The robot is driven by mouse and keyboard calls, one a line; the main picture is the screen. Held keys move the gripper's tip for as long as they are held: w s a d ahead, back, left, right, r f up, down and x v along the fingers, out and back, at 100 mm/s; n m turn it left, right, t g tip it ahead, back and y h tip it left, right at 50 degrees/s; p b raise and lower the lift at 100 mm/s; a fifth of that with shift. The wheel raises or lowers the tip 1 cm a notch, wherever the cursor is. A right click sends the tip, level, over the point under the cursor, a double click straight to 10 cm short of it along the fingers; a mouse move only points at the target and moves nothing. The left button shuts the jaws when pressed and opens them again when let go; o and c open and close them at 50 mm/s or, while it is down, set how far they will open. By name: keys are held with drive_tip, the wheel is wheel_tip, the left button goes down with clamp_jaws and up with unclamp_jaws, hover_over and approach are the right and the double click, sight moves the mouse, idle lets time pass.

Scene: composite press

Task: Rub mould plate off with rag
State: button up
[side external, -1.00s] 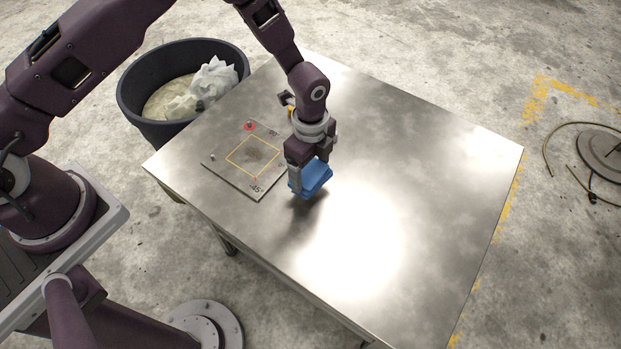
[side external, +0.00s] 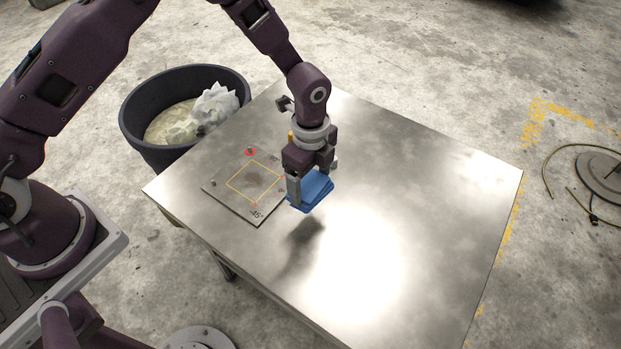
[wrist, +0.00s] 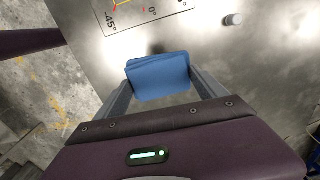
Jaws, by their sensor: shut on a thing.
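My gripper (side external: 308,192) is shut on a folded blue rag (side external: 314,195) and holds it above the steel table, just right of the mould plate. The rag's shadow lies apart from it on the table. In the wrist view the rag (wrist: 158,77) sits between both fingers. The mould plate (side external: 238,206) is a thin grey square lying flat, with a yellow outline, a red ring mark and a "45°" label. A dark brownish smudge (side external: 256,181) shows inside the outline. The plate's marked edge (wrist: 150,24) shows at the top of the wrist view.
A black bin (side external: 150,147) with crumpled white material (side external: 214,105) stands behind the table's left side. A small grey cylinder (wrist: 233,19) is on the table near the plate. The table's right and front (side external: 420,220) are clear. Something orange is partly hidden behind my wrist.

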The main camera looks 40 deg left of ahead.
drive_tip(key=a+f, duration=0.3)
drive_tip(key=a, duration=1.9)
drive_tip(key=shift+s+f, duration=0.1)
drive_tip(key=shift+f, duration=2.3)
drive_tip(key=shift+f, duration=0.6)
drive_tip(key=shift+d, duration=0.1)
